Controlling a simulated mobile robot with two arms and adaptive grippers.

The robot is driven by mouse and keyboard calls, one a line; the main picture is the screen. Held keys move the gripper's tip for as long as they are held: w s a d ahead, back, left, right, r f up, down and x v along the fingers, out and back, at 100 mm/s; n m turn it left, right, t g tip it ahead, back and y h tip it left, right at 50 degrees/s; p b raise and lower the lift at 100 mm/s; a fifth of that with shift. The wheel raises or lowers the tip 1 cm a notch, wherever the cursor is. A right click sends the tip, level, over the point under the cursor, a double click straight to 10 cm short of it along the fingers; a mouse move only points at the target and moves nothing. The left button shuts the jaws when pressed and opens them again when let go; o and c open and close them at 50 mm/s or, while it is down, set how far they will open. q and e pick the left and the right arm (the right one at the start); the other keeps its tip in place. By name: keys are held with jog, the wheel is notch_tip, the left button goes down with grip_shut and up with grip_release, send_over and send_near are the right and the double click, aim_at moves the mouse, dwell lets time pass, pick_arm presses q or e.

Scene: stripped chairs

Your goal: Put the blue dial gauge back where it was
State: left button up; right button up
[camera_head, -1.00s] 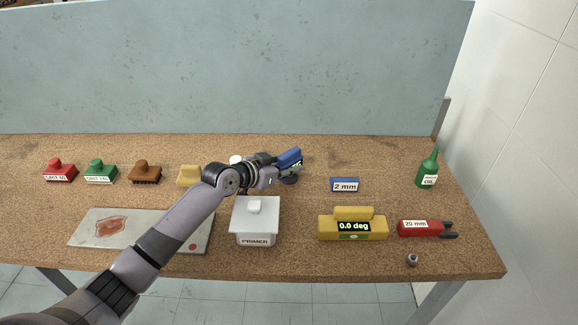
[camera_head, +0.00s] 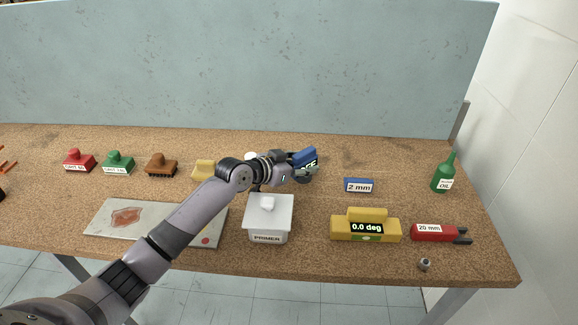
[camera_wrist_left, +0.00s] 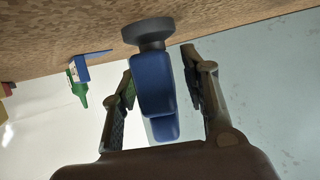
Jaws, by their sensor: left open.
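The blue dial gauge (camera_head: 304,157) stands on the cork-topped bench (camera_head: 290,215), beyond the primer tub. My wrist hides part of the gauge in the head view. My right gripper is not in view.
The white primer tub (camera_head: 268,218) stands close below my forearm. A grey plate (camera_head: 120,220) lies left.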

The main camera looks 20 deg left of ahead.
pick_arm(q)
jog(key=v, duration=1)
jog(key=shift+s+a+b, duration=0.2)
jog(key=shift+s+b, duration=0.05)
jog(key=shift+b, duration=0.05)
jog(key=shift+s+a+r, duration=0.15)
jog(key=shift+s+r, duration=0.1)
jog(key=shift+s, duration=0.15)
